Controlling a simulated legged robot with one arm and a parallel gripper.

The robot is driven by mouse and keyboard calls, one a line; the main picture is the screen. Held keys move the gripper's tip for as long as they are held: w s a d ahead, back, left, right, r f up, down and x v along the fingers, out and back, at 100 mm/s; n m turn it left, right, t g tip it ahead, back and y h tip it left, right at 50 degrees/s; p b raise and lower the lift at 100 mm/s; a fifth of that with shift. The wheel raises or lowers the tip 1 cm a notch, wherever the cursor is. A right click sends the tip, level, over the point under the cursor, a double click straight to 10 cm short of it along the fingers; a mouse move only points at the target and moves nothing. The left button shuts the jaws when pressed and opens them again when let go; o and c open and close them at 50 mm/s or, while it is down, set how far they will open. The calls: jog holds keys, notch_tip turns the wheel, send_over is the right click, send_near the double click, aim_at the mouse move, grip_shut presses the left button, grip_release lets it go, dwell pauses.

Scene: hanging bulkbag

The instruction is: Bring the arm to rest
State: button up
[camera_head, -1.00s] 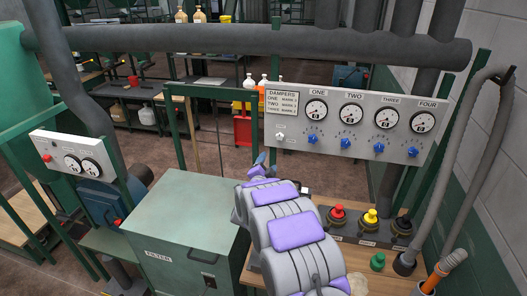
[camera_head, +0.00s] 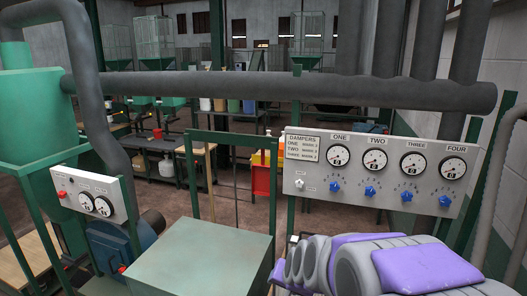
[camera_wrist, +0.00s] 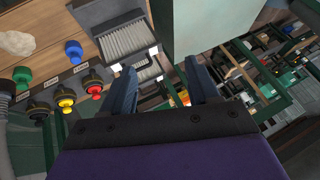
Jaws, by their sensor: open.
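My gripper (camera_wrist: 160,66) shows in the wrist view with its two dark blue fingers spread apart and nothing between them. My purple and grey arm (camera_head: 425,262) fills the lower right of the head view, folded close to the camera. It partly hides the bench there. In the wrist view the fingers lie in front of a pleated filter (camera_wrist: 127,38) and a pale green box side (camera_wrist: 205,25). Whether they touch anything cannot be told.
The damper panel (camera_head: 300,205) with gauges stands behind my arm. The filter box (camera_head: 205,258) is left of it. A thick grey pipe (camera_head: 270,84) crosses above. Red (camera_wrist: 95,89), yellow (camera_wrist: 66,103) and black (camera_wrist: 39,110) knobs sit left of my gripper in the wrist view.

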jog(key=s+d+f+n+g+b, duration=0.1)
jog(key=s+d+f+g+b, duration=0.1)
jog(key=s, duration=0.9)
jog(key=s+d+f+n+g+h+b, duration=0.1)
jog(key=s+d+g+b, duration=0.1)
jog(key=s, duration=1)
jog(key=s+d+f+n+g+h+b, duration=0.1)
jog(key=s+d+g, duration=0.3)
jog(key=s, duration=0.8)
jog(key=shift+s+d+f+n+b, duration=0.15)
jog(key=shift+d+f+n+b, duration=0.3)
jog(key=shift+f, duration=0.4)
jog(key=shift+a, duration=0.1)
